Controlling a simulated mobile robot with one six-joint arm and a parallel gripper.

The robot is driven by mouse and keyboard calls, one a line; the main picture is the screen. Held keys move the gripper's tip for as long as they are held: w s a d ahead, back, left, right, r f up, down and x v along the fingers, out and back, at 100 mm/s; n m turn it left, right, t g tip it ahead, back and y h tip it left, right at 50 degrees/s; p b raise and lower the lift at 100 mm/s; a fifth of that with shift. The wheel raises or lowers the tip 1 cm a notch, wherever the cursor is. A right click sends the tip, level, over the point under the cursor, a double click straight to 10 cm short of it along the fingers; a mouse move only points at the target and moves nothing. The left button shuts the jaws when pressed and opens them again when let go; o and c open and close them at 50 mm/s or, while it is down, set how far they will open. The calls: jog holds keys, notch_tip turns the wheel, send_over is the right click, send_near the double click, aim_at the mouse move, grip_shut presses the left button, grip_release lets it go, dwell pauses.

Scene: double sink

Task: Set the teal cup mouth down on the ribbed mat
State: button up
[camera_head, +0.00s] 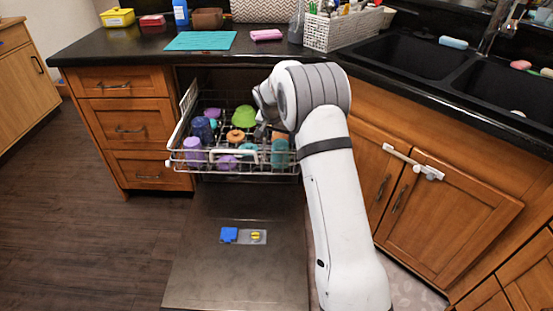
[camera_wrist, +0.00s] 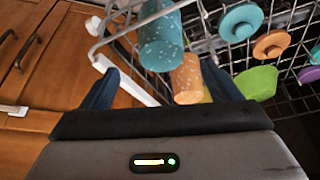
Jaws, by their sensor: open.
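The teal cup, speckled with white, is in the pulled-out dishwasher rack; it shows at the rack's right front in the head view (camera_head: 279,154) and at the top centre in the wrist view (camera_wrist: 161,43). The ribbed mat (camera_head: 201,40) is teal and lies flat and bare on the counter, left of centre. My gripper (camera_wrist: 158,70) is open, its two dark fingers spread wide over the rack. The teal cup is just ahead of the fingers, and an orange speckled cup (camera_wrist: 187,80) shows between them. Nothing is visibly held. In the head view my arm hides most of the gripper.
The rack (camera_head: 230,178) also holds a green bowl (camera_head: 243,116), an orange lid (camera_head: 235,136), and purple and blue cups. The dishwasher door (camera_head: 235,270) is folded down. A pink sponge (camera_head: 266,35) and a white basket (camera_head: 340,30) stand right of the mat.

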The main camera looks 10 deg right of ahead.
aim_at(280, 144)
jog(key=shift+w+f, duration=0.3)
jog(key=shift+f, duration=0.25)
jog(key=shift+w+f, duration=0.25)
jog(key=shift+f, duration=0.3)
jog(key=b+x, duration=0.1)
jog(key=x, duration=0.6)
jog(key=shift+d, duration=0.15)
jog(key=c, duration=1.1)
